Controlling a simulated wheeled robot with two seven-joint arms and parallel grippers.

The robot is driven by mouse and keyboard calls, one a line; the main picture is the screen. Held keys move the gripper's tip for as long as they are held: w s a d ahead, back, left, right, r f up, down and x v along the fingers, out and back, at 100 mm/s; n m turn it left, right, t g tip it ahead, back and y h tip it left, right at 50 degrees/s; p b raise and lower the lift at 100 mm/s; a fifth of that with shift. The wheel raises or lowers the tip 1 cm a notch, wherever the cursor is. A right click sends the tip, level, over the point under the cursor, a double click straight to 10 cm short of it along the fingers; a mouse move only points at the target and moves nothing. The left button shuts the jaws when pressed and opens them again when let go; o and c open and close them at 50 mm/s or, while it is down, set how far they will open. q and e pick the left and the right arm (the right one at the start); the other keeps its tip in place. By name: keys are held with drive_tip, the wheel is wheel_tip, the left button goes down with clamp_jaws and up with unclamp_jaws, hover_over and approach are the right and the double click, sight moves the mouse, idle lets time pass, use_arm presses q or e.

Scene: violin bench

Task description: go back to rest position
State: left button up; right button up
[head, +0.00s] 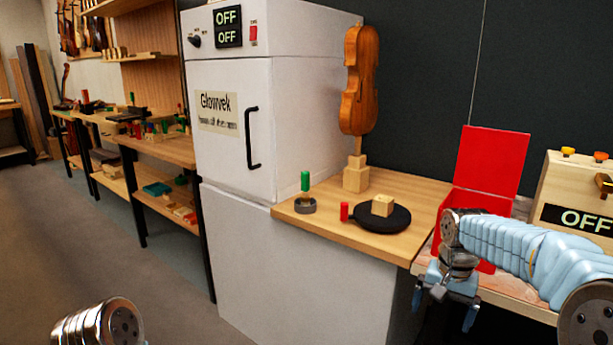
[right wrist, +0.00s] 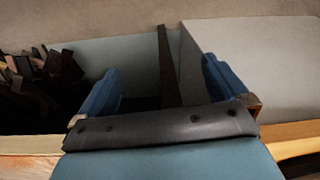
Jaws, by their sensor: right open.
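My right gripper (head: 446,306) hangs at the front edge of the bench at right, below the metal wrist, with its blue fingers pointing down. In the right wrist view, the right gripper (right wrist: 162,88) shows two blue fingers spread wide apart with nothing held between them. Only a metal link of my left arm shows at the bottom left of the head view. The left gripper is not in view.
An open red box (head: 488,165) stands behind my right arm, beside a wooden box with an OFF display (head: 585,218). A white cabinet (head: 270,100) stands left of the wooden bench top (head: 330,235), which holds a violin body (head: 360,80) and a black disc (head: 390,220). Floor at left is clear.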

drive_tip(key=s+a+f+n+y, duration=0.1)
drive_tip(key=s+a+f, duration=0.15)
drive_tip(key=f, duration=0.65)
drive_tip(key=s+a+f+n, duration=0.1)
drive_tip(key=a+f, duration=0.3)
drive_tip(key=f, duration=0.4)
drive_tip(key=s+a+f+n+y, duration=0.1)
drive_tip(key=s+a+f, duration=0.15)
drive_tip(key=f, duration=0.65)
drive_tip(key=s+a+f+y, duration=0.1)
drive_tip(key=s+a+f, duration=0.3)
drive_tip(key=s, duration=0.4)
drive_tip(key=s+a+f+n+y, duration=0.1)
drive_tip(key=s+a+f, duration=0.3)
drive_tip(key=s+f, duration=0.2)
drive_tip(key=shift+s+a+f+n, duration=0.25)
drive_tip(key=shift+s+f+n, duration=0.1)
drive_tip(key=shift+s, duration=0.5)
drive_tip(key=shift+c, duration=0.5)
